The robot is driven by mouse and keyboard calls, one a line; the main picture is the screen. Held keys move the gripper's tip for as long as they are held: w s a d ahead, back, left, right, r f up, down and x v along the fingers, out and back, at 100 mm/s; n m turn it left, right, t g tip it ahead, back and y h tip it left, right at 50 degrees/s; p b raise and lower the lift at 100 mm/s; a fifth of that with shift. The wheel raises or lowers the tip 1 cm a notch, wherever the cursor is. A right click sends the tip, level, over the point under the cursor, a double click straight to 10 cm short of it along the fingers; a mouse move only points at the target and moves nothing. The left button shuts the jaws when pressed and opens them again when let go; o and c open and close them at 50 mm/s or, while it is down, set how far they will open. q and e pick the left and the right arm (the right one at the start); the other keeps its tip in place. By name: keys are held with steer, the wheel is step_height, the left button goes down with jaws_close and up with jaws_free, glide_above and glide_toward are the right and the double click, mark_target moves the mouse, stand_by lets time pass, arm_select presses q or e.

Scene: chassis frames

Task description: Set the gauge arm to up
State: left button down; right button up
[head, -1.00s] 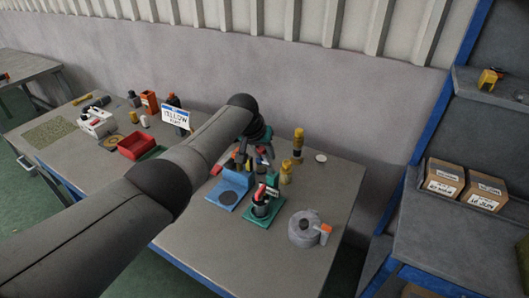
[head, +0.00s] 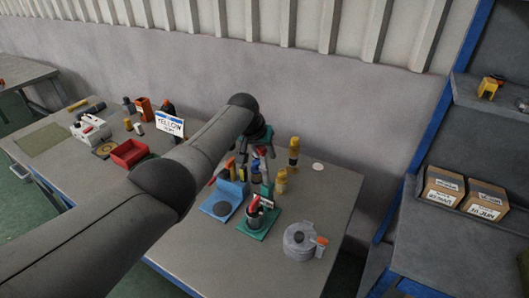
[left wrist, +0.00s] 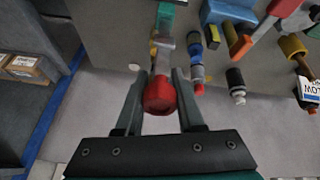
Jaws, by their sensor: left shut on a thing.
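The gauge stand has a teal base (head: 251,231) near the front of the bench, with a black round body and a red part above it. My left gripper (head: 265,163) is above and just behind the stand, fingers down. In the left wrist view its two fingers (left wrist: 159,98) close on a red knob (left wrist: 160,92). A grey stem (left wrist: 165,55) runs from the knob towards a teal part (left wrist: 171,15); this looks like the gauge arm. Its exact tilt is hard to tell. In the head view my arm and gripper largely hide the knob. My right gripper is not in view.
A blue holder (head: 222,207) stands close left of the stand. A yellow bottle (head: 281,181) and a black-and-yellow one (head: 294,151) stand to the right and behind. A grey round housing (head: 299,241) is at front right. A red bin (head: 129,153) is farther left.

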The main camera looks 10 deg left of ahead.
arm_select(q)
steer(key=shift+d, duration=0.15)
stand_by(0.6)
steer(key=c, duration=0.5)
jaws_free()
steer(key=shift+c, duration=0.2)
steer(key=shift+p+v, duration=0.95)
steer(key=shift+v, duration=0.45)
steer(key=v, duration=1.2)
steer(key=shift+s, duration=0.2)
steer(key=shift+r, duration=0.1)
